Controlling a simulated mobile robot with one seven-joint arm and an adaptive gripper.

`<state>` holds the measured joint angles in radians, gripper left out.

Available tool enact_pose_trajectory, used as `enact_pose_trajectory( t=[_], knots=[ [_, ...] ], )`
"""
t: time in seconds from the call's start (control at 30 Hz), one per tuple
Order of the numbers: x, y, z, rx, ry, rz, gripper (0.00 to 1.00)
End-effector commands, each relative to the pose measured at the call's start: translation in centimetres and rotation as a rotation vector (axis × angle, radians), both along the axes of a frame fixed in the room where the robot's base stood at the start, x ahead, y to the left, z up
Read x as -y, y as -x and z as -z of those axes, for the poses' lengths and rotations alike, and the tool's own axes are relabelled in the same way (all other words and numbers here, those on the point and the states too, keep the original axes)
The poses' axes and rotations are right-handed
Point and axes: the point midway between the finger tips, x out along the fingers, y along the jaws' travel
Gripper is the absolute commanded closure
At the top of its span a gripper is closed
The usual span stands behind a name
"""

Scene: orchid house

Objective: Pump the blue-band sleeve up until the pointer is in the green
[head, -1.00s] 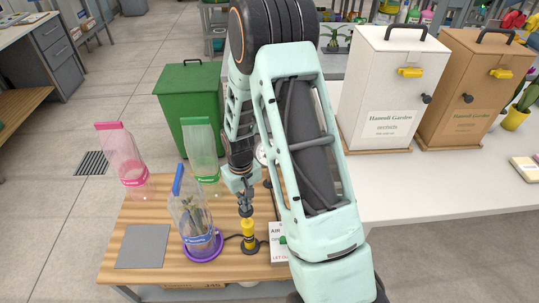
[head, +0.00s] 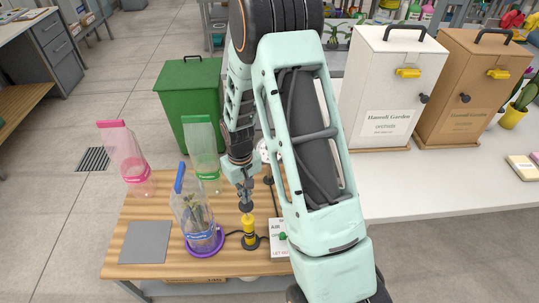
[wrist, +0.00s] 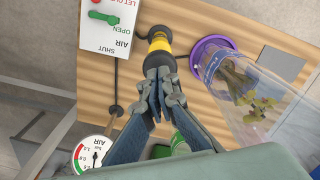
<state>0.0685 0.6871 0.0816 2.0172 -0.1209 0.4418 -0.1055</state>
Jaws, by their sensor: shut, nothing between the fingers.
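The blue-band sleeve (head: 194,217), clear with a plant inside, stands in a purple ring (head: 219,243) on the wooden bench. It lies at right in the wrist view (wrist: 240,95). The yellow hand pump (head: 249,232) stands right of it; the wrist view shows its yellow top (wrist: 159,42). My gripper (head: 246,207) is shut and empty, its tips at the pump's top; in the wrist view its tips (wrist: 159,68) meet the dark knob. The gauge (wrist: 95,152) shows partly, with red and green arcs; I cannot tell where its pointer stands.
A white AIR panel (wrist: 112,40) has a green lever (wrist: 103,17) beside the word OPEN. Pink-band (head: 126,160) and green-band (head: 203,150) sleeves stand behind. A grey mat (head: 146,242) lies at left. A green bin (head: 187,85) and white cabinet (head: 387,85) stand beyond.

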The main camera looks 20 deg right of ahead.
Motion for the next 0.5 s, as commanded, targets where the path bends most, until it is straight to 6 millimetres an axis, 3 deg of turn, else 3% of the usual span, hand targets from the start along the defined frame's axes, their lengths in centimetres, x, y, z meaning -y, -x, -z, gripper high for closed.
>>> enact_pose_trajectory(
  t=[0.5],
  knots=[
    [0.0, 0.0, 3.0, 0.000, 0.000, 0.000, 1.00]
  ],
)
